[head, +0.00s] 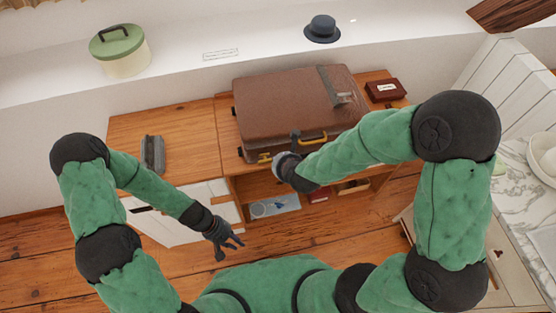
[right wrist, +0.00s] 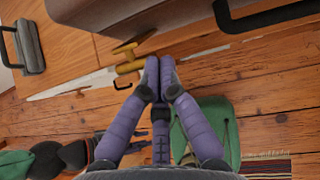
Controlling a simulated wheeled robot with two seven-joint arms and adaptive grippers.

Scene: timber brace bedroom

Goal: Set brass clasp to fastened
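The brass clasp (head: 264,158) sits low on the front left edge of a brown suitcase (head: 285,100) that lies closed on the wooden desk. The clasp also shows in the right wrist view (right wrist: 128,67), just left of my right fingertips. My right gripper (right wrist: 158,66) has its fingertips together beside the clasp, with nothing visible between them; I cannot tell if they touch the clasp. In the head view its dark hand is beside the clasp, partly hidden by my forearm. My left gripper (head: 230,246) is open and empty, low in front of the desk.
A grey object (head: 152,155) stands on the desk at left, and a dark red box (head: 385,90) at right. A green-lidded pot (head: 120,50) and a dark hat (head: 322,29) rest on the ledge behind.

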